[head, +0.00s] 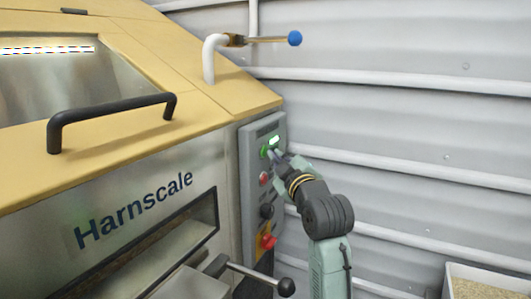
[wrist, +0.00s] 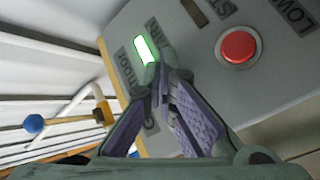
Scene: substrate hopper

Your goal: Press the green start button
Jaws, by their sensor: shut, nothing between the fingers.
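In the wrist view, the fingertips (wrist: 158,72) meet against the panel face, just below a bright white patch with a green edge (wrist: 144,49). The tips hide most of the button there. They look at or very near it; whether it is pressed in I cannot tell.
A red button (wrist: 238,46) is right of my fingers in the wrist view. A red knob on a yellow plate (head: 267,241) is lower on the panel. A blue-ended lever (head: 294,38) sticks out above. A black-ball lever (head: 286,287) is below. Ribbed wall stands at right.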

